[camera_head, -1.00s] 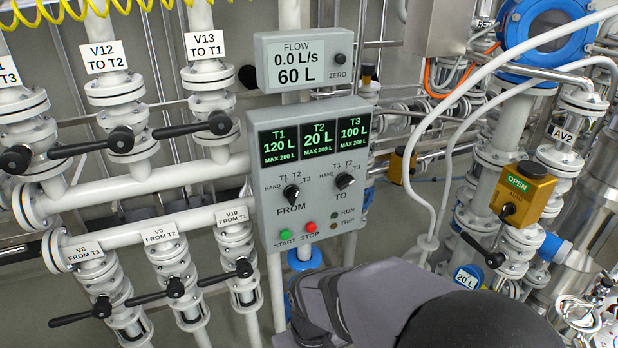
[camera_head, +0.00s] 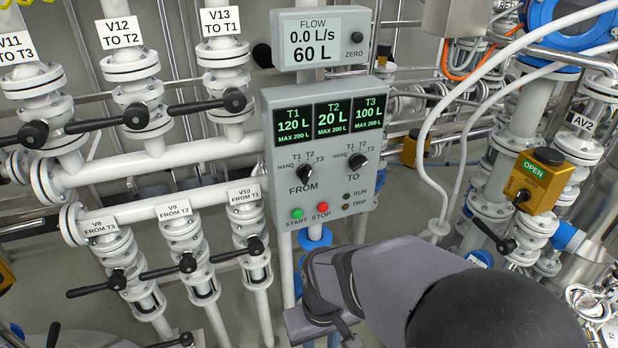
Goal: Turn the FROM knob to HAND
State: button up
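The FROM knob (camera_head: 304,174) is a small black knob at the lower left of the grey control panel (camera_head: 272,190). HAND, T1, T2 and T3 are printed around it. Its light mark seems to point to the upper right, away from HAND; I cannot tell the exact label. The similar TO knob (camera_head: 357,161) sits to its right. My gripper (camera_head: 322,288) is below the panel at bottom centre, apart from the knob and partly hidden by my own arm. Its opening cannot be made out.
The green START button (camera_head: 297,213) and red STOP button (camera_head: 322,208) are below the knob. A flow display (camera_head: 314,40) reading 60 L is above the panel. Valves with black levers (camera_head: 187,262) crowd the left. A white hose (camera_head: 424,150) hangs on the right.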

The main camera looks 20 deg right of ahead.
jog(key=s+d+f+m+g+y+p, duration=0.1)
jog(key=s+d+f+m+g+p, duration=0.2)
jog(key=s+d+p, duration=0.45)
jog(key=w+d+f+t+h+p, duration=0.1)
jog(key=w+f+t, duration=0.15)
jog(key=w, duration=0.45)
jog(key=w+d+f+t+p, duration=0.1)
jog(key=w+d+t, duration=0.1)
jog(key=w+t, duration=0.35)
jog(key=w+r+t, duration=0.6)
jog(key=w+r, duration=0.4)
jog(key=w, duration=0.5)
jog(key=w+r+t, duration=0.2)
jog(key=r+t, duration=0.1)
jog(key=r, duration=0.4)
jog(key=w+a+r+m+t, duration=0.1)
jog(key=r+t, duration=0.3)
jog(key=r, duration=0.2)
jog(key=shift+w+r, duration=0.4)
